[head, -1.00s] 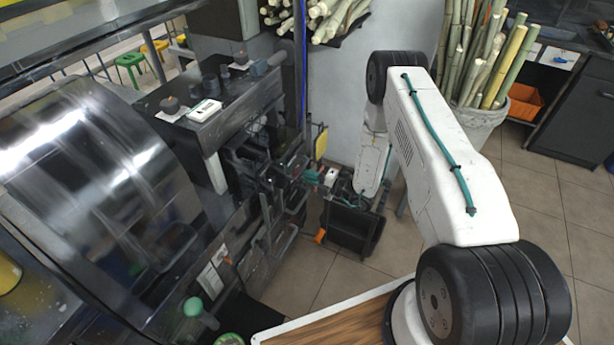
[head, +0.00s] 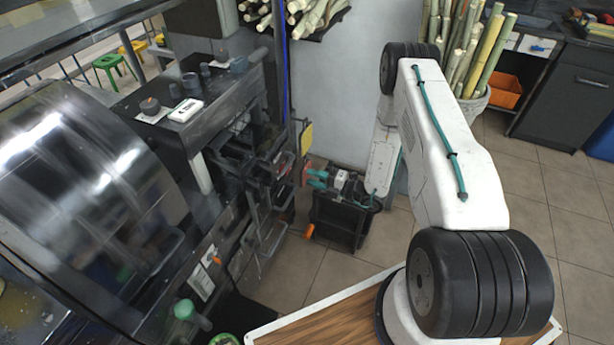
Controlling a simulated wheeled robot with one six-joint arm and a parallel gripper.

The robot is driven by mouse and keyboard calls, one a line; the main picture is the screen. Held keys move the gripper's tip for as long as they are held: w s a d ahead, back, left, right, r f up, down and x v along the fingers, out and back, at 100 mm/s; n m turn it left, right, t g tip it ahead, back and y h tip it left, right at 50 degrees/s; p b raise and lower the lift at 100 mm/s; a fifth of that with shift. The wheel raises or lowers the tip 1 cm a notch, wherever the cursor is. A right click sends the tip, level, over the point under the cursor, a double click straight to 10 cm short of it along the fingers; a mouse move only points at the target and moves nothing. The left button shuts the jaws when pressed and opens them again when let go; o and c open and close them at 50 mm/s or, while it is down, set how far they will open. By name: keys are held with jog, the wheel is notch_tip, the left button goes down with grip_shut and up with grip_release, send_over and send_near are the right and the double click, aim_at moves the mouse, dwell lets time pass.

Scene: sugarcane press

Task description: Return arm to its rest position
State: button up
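My white arm reaches from its black base joint at the lower right, up to a black elbow joint at the top, then down to the wrist. My gripper (head: 316,179), with teal fingers, is at the wrist's end, pointing left toward the press (head: 225,150). It is just above or in front of a black bin (head: 338,222). A small red part (head: 304,173) shows at the fingertips; I cannot tell whether they touch it. The fingers are too small to tell whether they are open or shut.
The press's dark curved housing (head: 85,190) fills the left. Cane stalks lie on a shelf (head: 300,15) at the back and stand in a pot (head: 475,102) behind the arm. A dark cabinet (head: 570,105) is at the right. Tiled floor (head: 520,180) is clear at right.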

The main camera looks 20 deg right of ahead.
dwell(0.5)
jog(key=s+a+n+g+y, duration=0.3)
jog(key=s+a+n+g, duration=0.15)
jog(key=n, duration=0.25)
jog(key=s+a+r+n+g, duration=0.1)
jog(key=s+r+n+g, duration=0.25)
jog(key=r+n, duration=0.3)
jog(key=s+a+r+n+g+h, duration=0.1)
jog(key=s+r+n+g, duration=0.25)
jog(key=r+n, duration=0.3)
jog(key=s+a+r+n+g, duration=0.2)
jog(key=s+r+n+g, duration=0.1)
jog(key=r+n+g, duration=0.3)
jog(key=s+d+r+n+t+h, duration=0.2)
jog(key=s+r+n+h, duration=0.5)
jog(key=r, duration=0.6)
jog(key=s+d+r+n+t+h, duration=0.2)
jog(key=s+r+n+h, duration=0.5)
jog(key=s+r+n, duration=0.5)
jog(key=shift+s+d+r+n+t, duration=0.15)
jog(key=shift+s+r+n+t, duration=0.15)
jog(key=shift+s+r+t, duration=0.45)
jog(key=shift+w+r, duration=0.2)
jog(key=shift+r, duration=0.05)
